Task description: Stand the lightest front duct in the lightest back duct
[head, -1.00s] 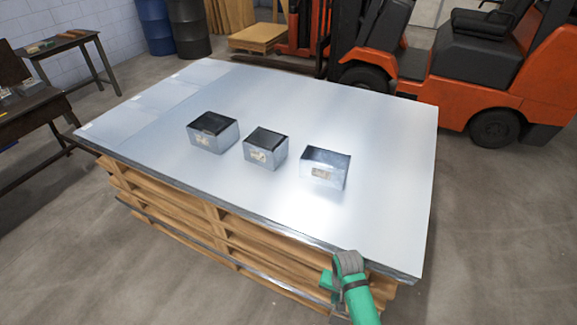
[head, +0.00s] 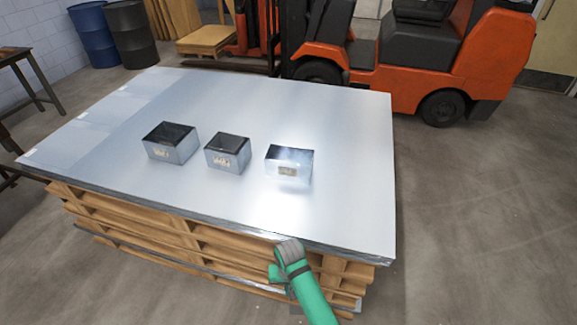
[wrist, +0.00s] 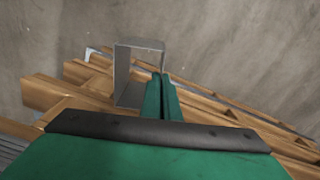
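Three box-shaped metal ducts with dark open tops stand in a row on a stack of sheet metal in the head view: a left duct (head: 172,148), a middle duct (head: 228,158) and a right duct (head: 288,170) that catches glare. Each has a small front label, too small to read. In the wrist view my gripper (wrist: 161,80) has its green fingers together at the right wall of a grey, square-mouthed duct (wrist: 127,75), which it holds over the pallet edge. In the head view my green arm largely hides the gripper and this duct, near the stack's front edge.
The sheet-metal stack (head: 340,130) rests on wooden pallets (head: 190,235). Its top is clear in front of and right of the ducts. Behind stand an orange forklift (head: 470,50) and blue and dark drums (head: 95,35). A dark table (head: 20,75) is at the left.

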